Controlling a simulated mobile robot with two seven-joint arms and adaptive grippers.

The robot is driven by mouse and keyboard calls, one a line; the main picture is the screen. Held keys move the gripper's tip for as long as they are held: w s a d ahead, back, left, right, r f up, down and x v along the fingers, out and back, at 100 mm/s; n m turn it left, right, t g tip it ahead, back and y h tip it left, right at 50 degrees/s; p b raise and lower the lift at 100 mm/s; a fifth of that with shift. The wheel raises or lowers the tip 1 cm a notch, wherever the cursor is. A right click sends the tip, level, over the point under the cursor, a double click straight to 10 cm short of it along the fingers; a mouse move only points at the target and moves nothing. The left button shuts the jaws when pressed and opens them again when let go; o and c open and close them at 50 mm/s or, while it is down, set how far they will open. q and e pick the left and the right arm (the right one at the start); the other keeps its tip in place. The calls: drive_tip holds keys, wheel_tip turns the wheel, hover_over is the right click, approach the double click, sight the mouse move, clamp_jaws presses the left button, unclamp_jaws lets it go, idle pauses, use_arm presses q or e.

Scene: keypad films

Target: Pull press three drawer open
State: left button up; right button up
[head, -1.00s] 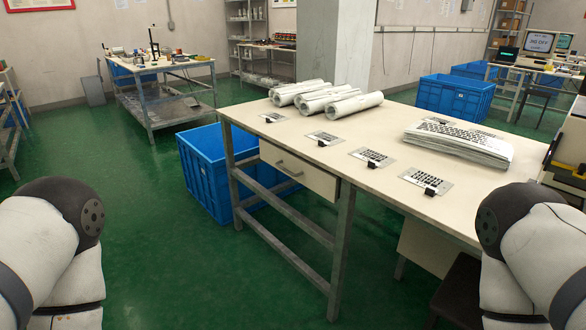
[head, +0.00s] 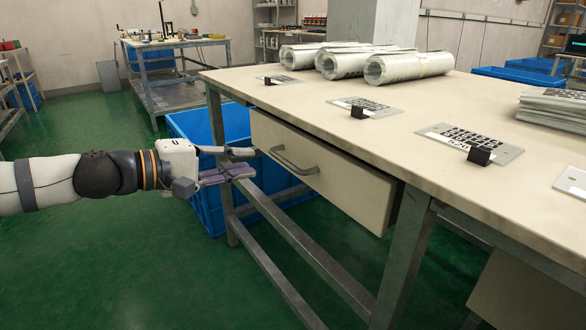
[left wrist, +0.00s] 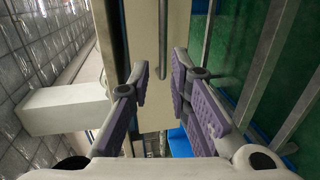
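The cream drawer (head: 330,182) sits under the table top, and its front looks shut. A grey bar handle (head: 296,165) is fixed across its front. My left gripper (head: 253,162) reaches in from the left with its fingers apart, empty, a short way left of the handle. In the left wrist view the purple-padded fingers (left wrist: 160,85) are spread. The handle (left wrist: 163,42) shows there beyond the fingertips, roughly between them, with the drawer front (left wrist: 177,60) behind it. I see no contact with the handle. My right gripper is not in view.
The long table (head: 445,92) carries rolled sheets (head: 350,62), several flat keypad plates (head: 470,140) and a paper stack (head: 556,106). A blue crate (head: 205,205) stands on the floor behind the table leg (head: 405,255). Green floor (head: 110,260) is clear at the left.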

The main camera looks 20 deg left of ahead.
sight(281, 160)
use_arm(q)
drive_tip(key=b+x, duration=0.2)
drive_tip(key=x, duration=0.7)
drive_tip(key=shift+w+d+f, duration=0.2)
drive_tip(key=shift+w+d, duration=0.05)
drive_tip(key=shift+d, duration=0.05)
drive_tip(key=shift+c, duration=0.3)
clamp_jaws()
